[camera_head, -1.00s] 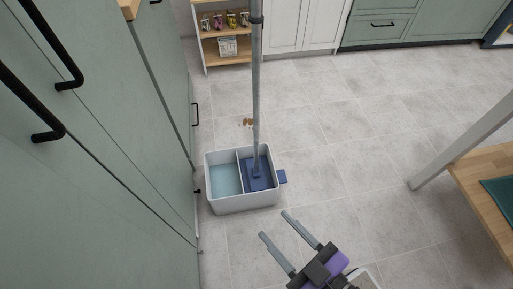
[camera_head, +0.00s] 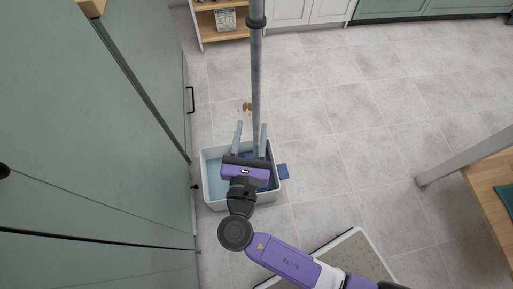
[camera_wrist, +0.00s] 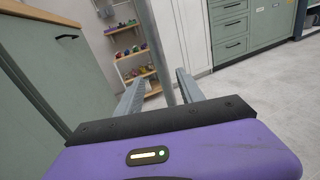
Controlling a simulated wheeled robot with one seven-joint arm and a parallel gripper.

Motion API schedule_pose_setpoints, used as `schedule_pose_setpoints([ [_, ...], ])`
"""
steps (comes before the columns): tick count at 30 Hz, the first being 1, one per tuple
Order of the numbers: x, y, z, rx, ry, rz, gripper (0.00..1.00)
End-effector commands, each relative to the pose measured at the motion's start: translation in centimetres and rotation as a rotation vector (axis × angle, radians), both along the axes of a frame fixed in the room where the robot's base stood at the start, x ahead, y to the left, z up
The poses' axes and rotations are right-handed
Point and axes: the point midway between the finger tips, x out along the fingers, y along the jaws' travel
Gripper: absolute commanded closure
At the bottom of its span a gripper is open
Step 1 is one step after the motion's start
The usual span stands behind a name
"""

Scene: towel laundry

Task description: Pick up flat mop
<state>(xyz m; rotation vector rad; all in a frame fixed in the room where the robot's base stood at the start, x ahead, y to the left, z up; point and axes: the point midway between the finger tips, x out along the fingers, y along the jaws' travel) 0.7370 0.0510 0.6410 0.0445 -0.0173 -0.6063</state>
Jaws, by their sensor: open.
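The flat mop (camera_head: 256,85) stands upright with its grey pole rising out of a two-part bucket (camera_head: 211,195). Its blue head is mostly hidden behind my gripper. My gripper (camera_head: 251,126) is open above the bucket. In the head view the pole shows between the two fingers, closer to the right one. In the wrist view the pole (camera_wrist: 162,50) also shows between the open fingers (camera_wrist: 158,82), beyond the purple gripper body. I cannot tell whether a finger touches it.
Green cabinets (camera_head: 100,130) stand close on the left of the bucket. A wooden table (camera_head: 485,180) with a pale leg is at the right. Small brown bits (camera_head: 247,106) lie on the floor behind the bucket. Open tiled floor (camera_head: 350,120) lies to the right.

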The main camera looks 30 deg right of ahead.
Motion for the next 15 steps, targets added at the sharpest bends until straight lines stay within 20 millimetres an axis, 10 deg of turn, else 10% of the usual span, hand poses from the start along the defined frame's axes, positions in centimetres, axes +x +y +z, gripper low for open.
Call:
schedule_pose_setpoints([
  [15,3.4,-2.8,-0.1,-0.038,0.028,-0.015,0.55],
])
